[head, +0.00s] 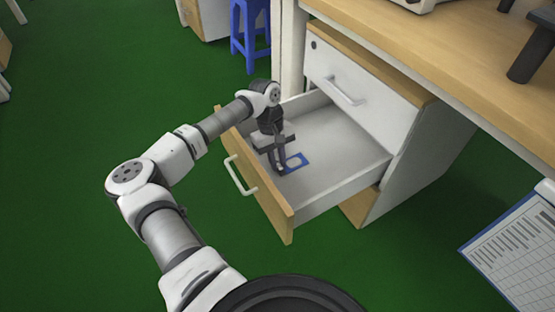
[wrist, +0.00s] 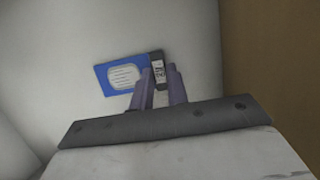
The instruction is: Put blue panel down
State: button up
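The blue panel (head: 297,160) is in the open drawer (head: 333,153), flat side up, at or close to its white bottom. In the wrist view the blue panel (wrist: 106,80) has a pale oval label and a dark right end with a small white label. My gripper (head: 279,172) points down inside the drawer beside the panel. In the wrist view the two fingers of my gripper (wrist: 158,70) stand a small gap apart, on either side of the dark end. Whether they press on it cannot be told. The fingers hide its lower part.
The drawer's wooden front (head: 262,192) with its white handle (head: 240,175) is left of my gripper. A closed upper drawer (head: 360,90) is behind, under the desk (head: 420,50). A blue stool (head: 250,35) stands at the back. A clipboard (head: 515,250) is at the right. Green floor (head: 70,140) is clear at left.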

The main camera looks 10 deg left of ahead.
jog(key=o, duration=0.4)
jog(key=p+v, duration=0.3)
jog(key=v, duration=0.9)
jog(key=shift+r+p, duration=0.15)
jog(key=shift+p, duration=0.15)
